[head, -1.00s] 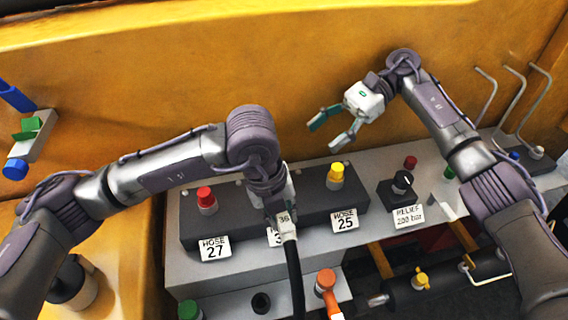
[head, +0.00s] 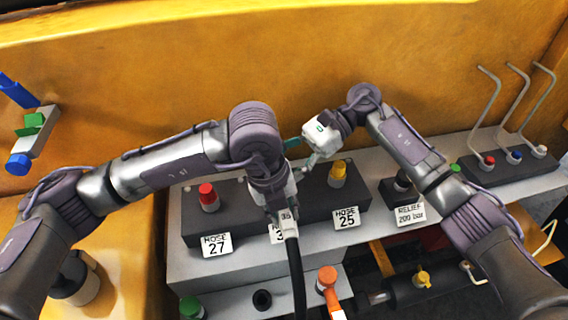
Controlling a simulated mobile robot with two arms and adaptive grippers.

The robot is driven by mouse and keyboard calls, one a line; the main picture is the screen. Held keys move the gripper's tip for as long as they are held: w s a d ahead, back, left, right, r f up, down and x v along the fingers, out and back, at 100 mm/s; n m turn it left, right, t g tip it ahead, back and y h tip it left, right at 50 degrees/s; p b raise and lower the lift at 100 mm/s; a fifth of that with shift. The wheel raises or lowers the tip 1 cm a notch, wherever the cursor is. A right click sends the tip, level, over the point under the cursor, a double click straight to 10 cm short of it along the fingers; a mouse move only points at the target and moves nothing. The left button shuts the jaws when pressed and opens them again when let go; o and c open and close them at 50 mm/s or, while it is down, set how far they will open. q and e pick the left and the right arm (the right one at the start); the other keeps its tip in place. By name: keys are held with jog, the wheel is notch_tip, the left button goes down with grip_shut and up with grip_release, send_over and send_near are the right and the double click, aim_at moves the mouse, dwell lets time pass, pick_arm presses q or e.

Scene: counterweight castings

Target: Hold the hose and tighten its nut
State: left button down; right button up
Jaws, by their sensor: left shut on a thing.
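The black hose (head: 297,268) hangs down from my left gripper (head: 286,208), which is shut on its upper end at the middle of the dark manifold block (head: 232,233). A small white number tag (head: 289,224) shows at the hose end; its digits are hard to read. The nut and the port behind it are hidden by my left gripper and wrist. My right gripper (head: 298,156) is open and empty, with its fingers apart, above and just right of the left gripper.
A red-capped fitting (head: 208,197) and a yellow-capped fitting (head: 338,173) stand on the block, left and right of my grippers. Bent rods (head: 488,105) rise at the right.

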jog(key=c, duration=1.1)
jog(key=shift+c, duration=0.2)
jog(key=shift+f+m+t, duration=0.1)
jog(key=shift+m+t, duration=0.2)
jog(key=shift+m, duration=0.1)
jog(key=shift+s+d+m+t+y, duration=0.15)
jog(key=shift+m+t+y, duration=0.15)
jog(key=shift+m+t, duration=0.2)
jog(key=shift+s+d+m+t+y, duration=0.1)
jog(key=shift+m+t+y, duration=0.25)
jog(key=shift+t, duration=0.25)
jog(key=m+t, duration=0.3)
jog(key=shift+s, duration=0.3)
pick_arm(q)
jog(key=shift+s, duration=0.1)
pick_arm(e)
jog(key=shift+s+a+m+t+h, duration=0.1)
jog(key=shift+s+m+t+h, duration=0.15)
jog(key=shift+m+t, duration=1.15)
jog(key=shift+s+a+m+t+h, duration=0.1)
jog(key=shift+s+m+t+h, duration=0.1)
jog(key=shift+m+t, duration=1.15)
jog(key=shift+t, duration=0.35)
